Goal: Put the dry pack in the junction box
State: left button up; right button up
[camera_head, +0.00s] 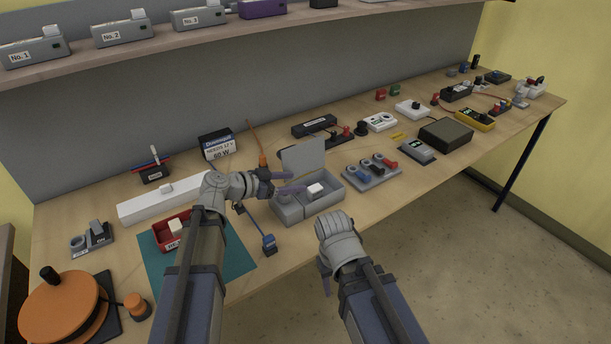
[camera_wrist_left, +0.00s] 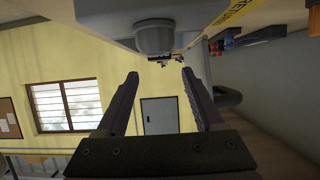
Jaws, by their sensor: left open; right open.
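The grey junction box (camera_head: 294,214) stands near the table's front edge with its lid (camera_head: 303,155) raised. A small white block (camera_head: 315,190), which looks like a dry pack, sits in its right part. A similar pale block (camera_head: 176,227) sits in the red tray (camera_head: 163,243) at the left. My left gripper (camera_head: 290,181) is open beside and above the box, its dark fingers pointing right toward the white block. The left wrist view shows nothing between the fingers (camera_wrist_left: 160,85). My right gripper (camera_head: 324,279) hangs in front of the table edge; its fingers are mostly hidden.
A teal mat (camera_head: 213,272) lies under the red tray. A blue-ended tool (camera_head: 268,243) lies between mat and box. A grey holder with coloured parts (camera_head: 372,175) stands right of the box. A long white bar (camera_head: 150,205) lies behind the tray. The shelf (camera_head: 160,42) overhangs the back.

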pick_arm(q)
jog(key=shift+p+v, duration=0.4)
jog(key=shift+v, duration=1.25)
